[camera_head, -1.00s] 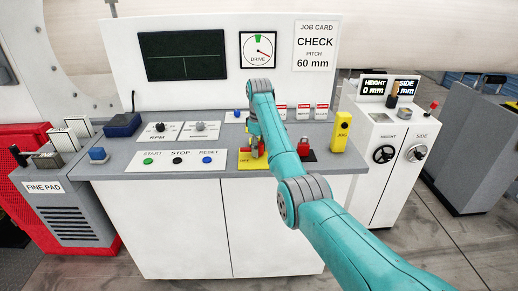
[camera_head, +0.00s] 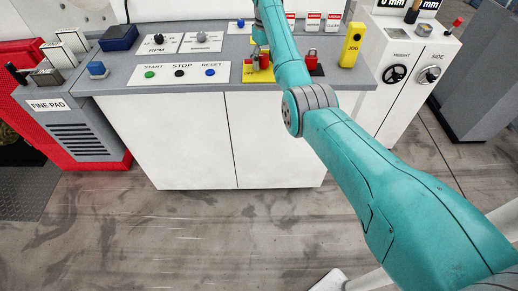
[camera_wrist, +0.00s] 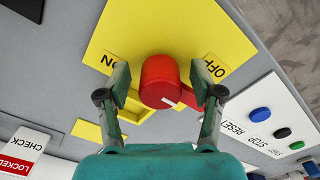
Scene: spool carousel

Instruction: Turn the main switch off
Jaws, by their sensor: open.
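The main switch is a red rotary knob (camera_wrist: 160,82) on a yellow plate (camera_wrist: 150,25) marked ON at left and OFF at right in the wrist view. A white mark shows on the knob's lower right side. My gripper (camera_wrist: 160,88) is open, with one finger on each side of the knob. The right finger is very close to it; I cannot tell whether it touches.
START, STOP and RESET buttons (camera_head: 180,73) lie left of the plate. A red padlock-like part (camera_head: 311,62) and the yellow JOG box (camera_head: 352,43) stand to its right. Red LOCKED tags (camera_head: 313,20) stand behind. Open floor (camera_head: 190,230) lies before the cabinet.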

